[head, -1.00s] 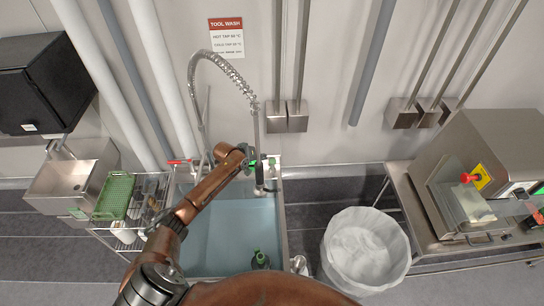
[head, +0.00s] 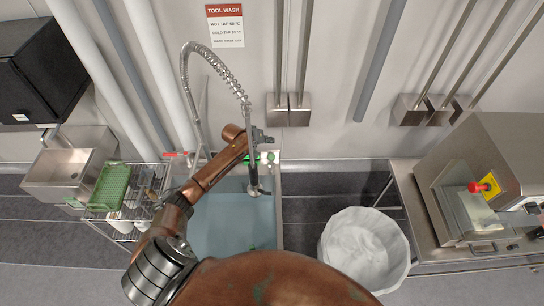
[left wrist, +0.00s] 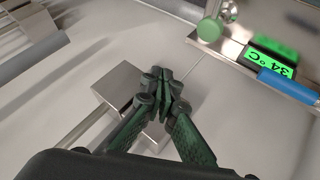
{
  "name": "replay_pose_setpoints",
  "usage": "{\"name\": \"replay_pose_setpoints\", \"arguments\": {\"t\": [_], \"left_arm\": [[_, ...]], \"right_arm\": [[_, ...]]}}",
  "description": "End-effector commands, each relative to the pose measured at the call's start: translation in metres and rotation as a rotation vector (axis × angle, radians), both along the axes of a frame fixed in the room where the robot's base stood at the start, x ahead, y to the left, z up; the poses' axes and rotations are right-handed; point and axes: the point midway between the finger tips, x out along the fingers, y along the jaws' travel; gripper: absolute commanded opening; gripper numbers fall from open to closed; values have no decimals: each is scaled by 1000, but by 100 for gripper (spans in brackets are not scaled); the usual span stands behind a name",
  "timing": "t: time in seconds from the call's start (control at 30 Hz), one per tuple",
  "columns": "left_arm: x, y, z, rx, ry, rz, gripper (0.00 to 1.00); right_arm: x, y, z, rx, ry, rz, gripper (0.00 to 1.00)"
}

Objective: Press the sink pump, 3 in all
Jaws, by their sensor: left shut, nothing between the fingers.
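The sink pump appears to be the green round cap (head: 270,156) on the sink's back rim, right of a green display. In the left wrist view the green cap (left wrist: 210,30) stands by a chrome fitting. My left gripper (head: 266,138) is over the back of the sink near the cap, apart from it. In the left wrist view its green fingers (left wrist: 163,76) are together and empty, pointing at the wall. My right gripper is almost wholly hidden behind my brown arm; only a small green bit (head: 252,248) shows.
The sink (head: 225,222) holds bluish water. A spring hose tap (head: 254,180) hangs beside my left gripper. A blue handle (left wrist: 288,86) lies by the temperature display (left wrist: 268,62). A wire rack (head: 125,205) stands left, a lined bin (head: 365,245) right.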

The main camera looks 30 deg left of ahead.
Motion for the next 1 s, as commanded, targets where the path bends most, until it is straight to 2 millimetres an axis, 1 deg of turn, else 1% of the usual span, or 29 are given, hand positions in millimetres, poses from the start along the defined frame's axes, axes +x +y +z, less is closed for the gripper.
{"name": "replay_pose_setpoints", "arguments": {"t": [0.2, 0.27, 0.37, 0.57, 0.8, 1.0], "left_arm": [[1, -1, -20, 0, 0, -2, 0], [1, -2, -27, -1, 1, -2, 0], [1, -2, -40, 0, 1, -3, 0], [2, -3, -65, -1, 0, -3, 0], [2, -3, -83, -1, 0, -4, 0], [2, -3, -85, -1, -1, -5, 0]], "right_arm": [[29, 1, -20, 2, -37, 8, 46], [33, 2, -27, 3, -42, 8, 46], [31, 2, -41, 2, -40, 8, 46], [22, 2, -69, 3, -27, 6, 46], [11, 4, -76, 5, -13, 3, 46], [13, 4, -76, 5, -15, 4, 46]]}}
